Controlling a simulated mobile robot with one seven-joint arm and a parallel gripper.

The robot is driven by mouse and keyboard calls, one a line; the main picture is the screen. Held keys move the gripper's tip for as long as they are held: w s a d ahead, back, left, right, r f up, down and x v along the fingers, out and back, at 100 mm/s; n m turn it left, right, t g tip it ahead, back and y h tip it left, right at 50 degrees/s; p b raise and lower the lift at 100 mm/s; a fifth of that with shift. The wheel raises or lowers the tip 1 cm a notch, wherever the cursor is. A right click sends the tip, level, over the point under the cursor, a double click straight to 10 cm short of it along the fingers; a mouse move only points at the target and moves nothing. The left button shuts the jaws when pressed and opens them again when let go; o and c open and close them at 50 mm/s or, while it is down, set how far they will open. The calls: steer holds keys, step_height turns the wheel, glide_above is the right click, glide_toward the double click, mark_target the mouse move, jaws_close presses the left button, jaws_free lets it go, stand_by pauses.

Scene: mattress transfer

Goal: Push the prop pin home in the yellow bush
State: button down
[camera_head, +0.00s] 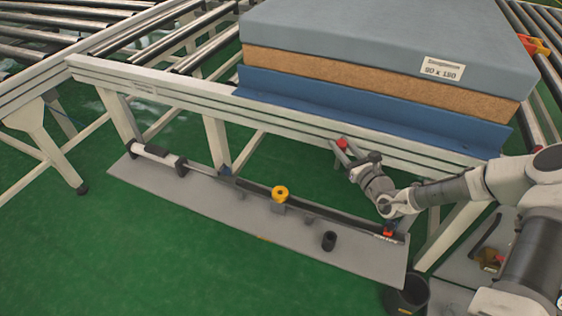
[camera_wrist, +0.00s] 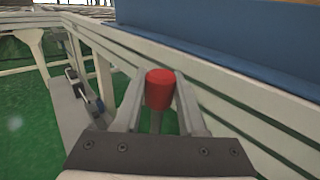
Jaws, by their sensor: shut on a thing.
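The prop pin shows its red head between the two fingers of my gripper (camera_wrist: 160,95) in the wrist view, with a grey shank below the head (camera_wrist: 160,88). In the head view the red head (camera_head: 342,144) is at the fingertips of my gripper (camera_head: 344,150), in front of the conveyor's side rail. The yellow bush (camera_head: 280,193) stands on a grey block on the long shelf, left of and below my gripper in the picture. The pin is apart from the bush. The pin's lower end is hidden in the head view.
The grey shelf (camera_head: 225,202) also carries a long dark bar with a pale cylinder (camera_head: 152,153), a black cup (camera_head: 329,241) and a red-orange part (camera_head: 388,230). The blue-grey mattress (camera_head: 360,40) lies on the conveyor above.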

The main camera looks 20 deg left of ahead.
steer(key=w+a+f+g, duration=0.1)
steer(key=w+a+f, duration=0.1)
steer(key=a+f, duration=0.75)
steer(key=n+y, duration=0.1)
glide_above(280, 188)
steer(key=s, duration=0.2)
step_height(280, 188, down, 4)
steer(key=shift+d+f, duration=0.2)
steer(key=shift+d, duration=0.1)
steer(key=shift+r+p, duration=0.1)
steer(key=shift+p, duration=0.35)
step_height(280, 188, down, 6)
steer(key=b, duration=0.4)
steer(key=shift+p, duration=0.3)
stand_by(0.4)
steer(key=shift+f+b, duration=3.25)
steer(key=shift+f, duration=0.9)
steer(key=shift+c, duration=2)
jaws_free()
